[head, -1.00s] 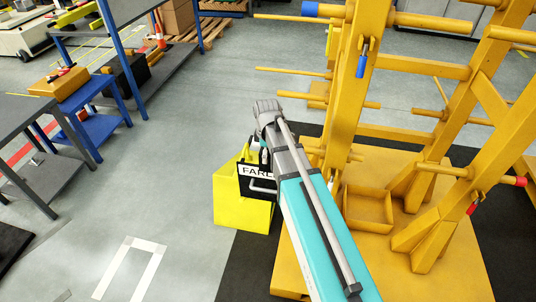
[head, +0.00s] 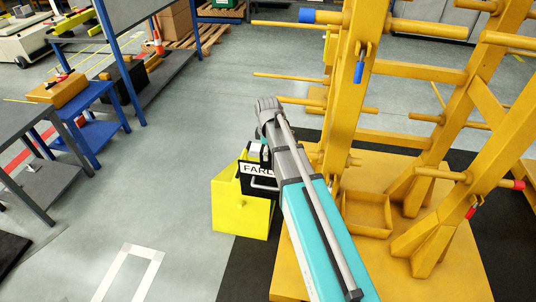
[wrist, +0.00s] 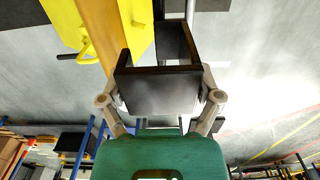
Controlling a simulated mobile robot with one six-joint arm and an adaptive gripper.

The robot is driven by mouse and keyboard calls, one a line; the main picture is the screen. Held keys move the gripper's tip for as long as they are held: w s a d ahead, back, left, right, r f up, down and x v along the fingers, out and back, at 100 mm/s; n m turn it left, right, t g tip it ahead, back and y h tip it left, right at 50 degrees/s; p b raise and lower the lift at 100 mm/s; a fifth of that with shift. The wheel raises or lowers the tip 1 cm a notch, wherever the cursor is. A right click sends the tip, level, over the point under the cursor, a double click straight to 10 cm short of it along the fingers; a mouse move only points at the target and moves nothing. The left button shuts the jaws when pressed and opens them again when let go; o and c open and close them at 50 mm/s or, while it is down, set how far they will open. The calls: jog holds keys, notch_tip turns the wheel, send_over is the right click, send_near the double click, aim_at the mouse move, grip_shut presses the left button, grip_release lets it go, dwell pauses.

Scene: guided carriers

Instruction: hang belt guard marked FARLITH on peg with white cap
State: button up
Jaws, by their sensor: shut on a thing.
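My gripper (wrist: 160,100) is shut on the belt guard, whose black plate (wrist: 160,92) sits between the fingers in the wrist view. Several pegs stick out of the rack; one has a blue cap (head: 308,15) and another a red cap (head: 519,184). I cannot make out a white cap.
An open yellow bin (head: 368,228) sits on the rack's base. A blue cart (head: 95,135) with an orange box (head: 57,88) and grey tables stand at the left.

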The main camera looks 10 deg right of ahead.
jog(key=shift+w+d, duration=0.3)
jog(key=shift+w, duration=0.4)
jog(key=shift+w+d, duration=0.25)
jog(key=shift+w, duration=0.45)
jog(key=shift+w+d, duration=0.3)
jog(key=shift+w, duration=0.4)
jog(key=shift+w+f, duration=0.1)
jog(key=shift+f, duration=0.05)
jog(key=shift+f+b, duration=1.25)
jog(key=shift+b, duration=0.15)
jog(key=o, duration=1.1)
